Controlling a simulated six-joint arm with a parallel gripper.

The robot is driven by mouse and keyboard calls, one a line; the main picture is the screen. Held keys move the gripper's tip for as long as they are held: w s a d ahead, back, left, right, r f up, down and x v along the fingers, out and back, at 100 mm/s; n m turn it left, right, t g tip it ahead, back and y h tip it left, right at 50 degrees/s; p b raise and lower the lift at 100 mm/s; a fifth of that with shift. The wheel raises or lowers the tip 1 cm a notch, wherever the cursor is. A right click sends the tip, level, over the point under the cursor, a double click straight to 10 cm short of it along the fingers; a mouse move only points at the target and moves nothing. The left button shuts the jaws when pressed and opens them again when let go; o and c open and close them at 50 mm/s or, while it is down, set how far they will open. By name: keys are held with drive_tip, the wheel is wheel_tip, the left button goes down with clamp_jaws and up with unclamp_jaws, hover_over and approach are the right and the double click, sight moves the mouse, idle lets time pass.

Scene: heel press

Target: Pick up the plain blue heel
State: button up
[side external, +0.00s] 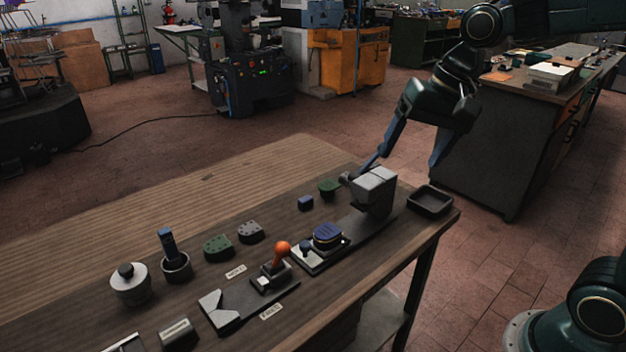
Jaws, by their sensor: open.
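A small plain dark blue block (305,203), which looks like the plain blue heel, sits on the bench beside a dark green piece (329,188). Another blue piece (327,235) lies on the press bed, with what look like lines on its top. My gripper (403,165) is open, its fingers pointing down above and behind the grey press head (375,190). It is to the right of the small blue block and apart from it. Nothing shows between the fingers.
Green (217,247) and grey (251,232) dotted heels lie on the bench. An orange-knobbed lever (282,249) stands before the press. A black tray (430,201) sits at the right end. A white canister (130,284) and a cup with a blue-handled tool (176,266) stand left.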

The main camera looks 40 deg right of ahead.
drive_tip(key=w+d+f+m+g+y, duration=0.3)
drive_tip(key=w+f+m, duration=0.8)
drive_tip(key=w+f, duration=0.5)
drive_tip(key=shift+w+d+f, duration=0.25)
drive_tip(key=shift+w+d, duration=0.45)
drive_tip(key=shift+w, duration=0.45)
hover_over(328, 230)
drive_tip(key=d, duration=0.2)
drive_tip(key=f, duration=0.8)
drive_tip(key=shift+s, duration=0.2)
drive_tip(key=shift+a, duration=0.1)
drive_tip(key=shift+x, duration=2.55)
drive_tip(key=shift+w, duration=0.15)
